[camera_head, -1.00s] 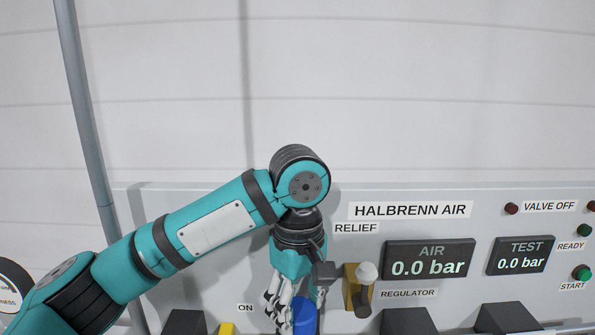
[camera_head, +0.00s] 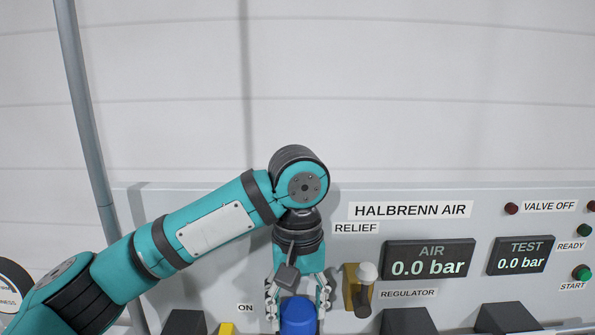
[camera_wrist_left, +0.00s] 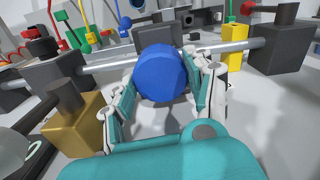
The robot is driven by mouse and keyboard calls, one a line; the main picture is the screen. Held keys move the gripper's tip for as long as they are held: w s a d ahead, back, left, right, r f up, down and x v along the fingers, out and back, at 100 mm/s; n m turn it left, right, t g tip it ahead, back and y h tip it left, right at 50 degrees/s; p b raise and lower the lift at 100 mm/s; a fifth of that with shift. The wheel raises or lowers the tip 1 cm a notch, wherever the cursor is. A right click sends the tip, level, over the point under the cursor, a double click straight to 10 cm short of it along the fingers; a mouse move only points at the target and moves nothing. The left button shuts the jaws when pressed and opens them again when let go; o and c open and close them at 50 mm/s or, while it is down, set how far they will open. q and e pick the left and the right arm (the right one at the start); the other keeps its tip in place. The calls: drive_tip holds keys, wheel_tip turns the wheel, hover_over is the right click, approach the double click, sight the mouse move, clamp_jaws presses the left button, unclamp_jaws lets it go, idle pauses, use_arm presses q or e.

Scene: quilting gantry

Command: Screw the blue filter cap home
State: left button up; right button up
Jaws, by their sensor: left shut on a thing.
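The blue filter cap (camera_head: 298,314) sits between the two fingers of my left gripper (camera_head: 298,300), low in the head view. In the left wrist view the same round cap (camera_wrist_left: 163,74) has a finger of my left gripper (camera_wrist_left: 162,85) on each side, and the gripper is shut on it. The cap stands at a grey pipe run (camera_wrist_left: 110,66). What lies under the cap, and its thread, are hidden. My right gripper is in neither view.
A brass relief valve (camera_head: 352,284) with a pale knob stands just right of my gripper. The panel's AIR display (camera_head: 430,261) and TEST display (camera_head: 520,256) both read 0.0 bar. Dark blocks and a yellow part (camera_wrist_left: 232,45) line the pipe.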

use_arm(q)
drive_tip(key=m, duration=0.3)
drive_tip(key=shift+m, duration=0.4)
drive_tip(key=o, duration=1.5)
